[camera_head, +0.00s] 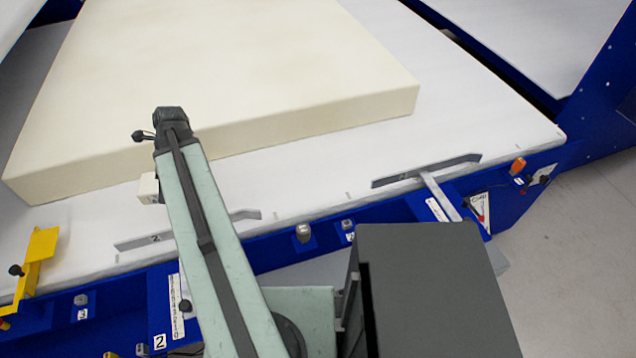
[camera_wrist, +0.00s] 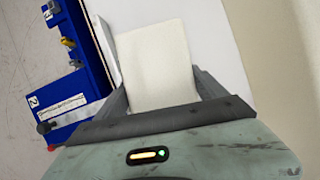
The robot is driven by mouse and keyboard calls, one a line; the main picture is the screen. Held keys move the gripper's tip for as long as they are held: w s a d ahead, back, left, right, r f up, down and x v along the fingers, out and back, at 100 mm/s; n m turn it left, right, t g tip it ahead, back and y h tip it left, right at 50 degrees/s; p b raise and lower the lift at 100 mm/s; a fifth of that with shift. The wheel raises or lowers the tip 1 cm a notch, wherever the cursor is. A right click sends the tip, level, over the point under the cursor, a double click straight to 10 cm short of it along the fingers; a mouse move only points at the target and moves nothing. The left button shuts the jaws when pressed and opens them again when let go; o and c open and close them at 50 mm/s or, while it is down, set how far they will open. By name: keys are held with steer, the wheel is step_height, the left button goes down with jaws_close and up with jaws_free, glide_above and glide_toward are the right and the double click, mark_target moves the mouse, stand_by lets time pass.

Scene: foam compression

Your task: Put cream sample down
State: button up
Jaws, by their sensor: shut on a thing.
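The cream sample (camera_wrist: 158,62) is a small pale block between the two grey fingers of my gripper (camera_wrist: 163,92) in the wrist view. The gripper is shut on it. In the head view a small corner of the cream sample (camera_head: 148,188) shows left of my arm, over the white table top (camera_head: 330,165), close to its front edge. My arm hides the gripper and most of the sample there. I cannot tell whether the sample touches the table.
A big cream foam block (camera_head: 230,70) lies on the table behind my arm; it is at the right in the wrist view (camera_wrist: 285,50). Grey stop bars (camera_head: 425,170) and a yellow bracket (camera_head: 40,255) stand along the blue front rail (camera_head: 300,252). White table is bare at right.

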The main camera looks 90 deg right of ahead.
steer(key=shift+s+d+f+n+y, duration=0.3)
steer(key=shift+s+d+f+n, duration=0.3)
steer(key=shift+d, duration=0.15)
steer(key=shift+s+n, duration=0.2)
steer(key=shift+n, duration=0.1)
steer(key=shift+r, duration=0.1)
step_height(320, 180, down, 10)
steer(key=b, duration=1)
steer(key=shift+f+b, duration=0.25)
steer(key=shift+b, duration=0.15)
steer(key=shift+r, duration=0.25)
steer(key=shift+f, duration=0.15)
steer(key=o, duration=1.4)
